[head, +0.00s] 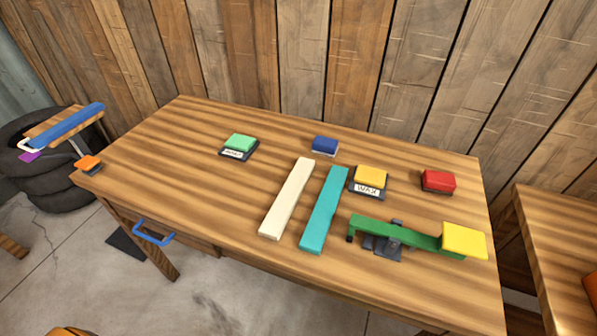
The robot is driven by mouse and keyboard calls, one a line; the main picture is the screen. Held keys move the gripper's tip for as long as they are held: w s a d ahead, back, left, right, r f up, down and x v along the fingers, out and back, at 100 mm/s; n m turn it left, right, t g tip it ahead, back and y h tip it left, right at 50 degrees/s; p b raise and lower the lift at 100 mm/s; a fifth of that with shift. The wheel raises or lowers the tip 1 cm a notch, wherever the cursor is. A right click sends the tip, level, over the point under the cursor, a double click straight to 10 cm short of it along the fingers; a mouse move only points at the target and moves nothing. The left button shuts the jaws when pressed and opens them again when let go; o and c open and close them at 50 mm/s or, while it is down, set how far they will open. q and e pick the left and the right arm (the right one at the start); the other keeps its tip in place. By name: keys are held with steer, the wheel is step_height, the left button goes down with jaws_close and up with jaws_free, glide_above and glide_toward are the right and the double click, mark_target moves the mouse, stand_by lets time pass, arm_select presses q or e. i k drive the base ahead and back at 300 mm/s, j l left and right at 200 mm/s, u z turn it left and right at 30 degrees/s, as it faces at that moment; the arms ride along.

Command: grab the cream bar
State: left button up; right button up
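The cream bar (287,200) lies flat on the wooden table (215,215), slanting from the front toward the back, near the table's middle. A teal bar (324,211) lies close to its right, roughly parallel, with a narrow strip of table between them. Nothing covers the cream bar. Neither of my grippers can be made out in the head view.
Green (240,142), blue (324,145), yellow (370,175) and red (439,181) blocks stand behind and beside the bars. A green beam (407,236) on a dark stand carries a yellow plate (464,240) at front right. The table's left-front area is clear.

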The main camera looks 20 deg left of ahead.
mark_target(274, 226)
steer(key=j+z, duration=0.3)
steer(key=j, duration=0.2)
steer(key=k+j+z, duration=0.1)
steer(key=j+z, duration=0.2)
steer(key=j, duration=0.15)
steer(key=k+j+z, duration=0.1)
steer(key=j+z, duration=0.2)
steer(key=j, duration=0.15)
steer(key=k+j+z, duration=0.15)
steer(key=j+z, duration=0.15)
steer(key=j, duration=0.15)
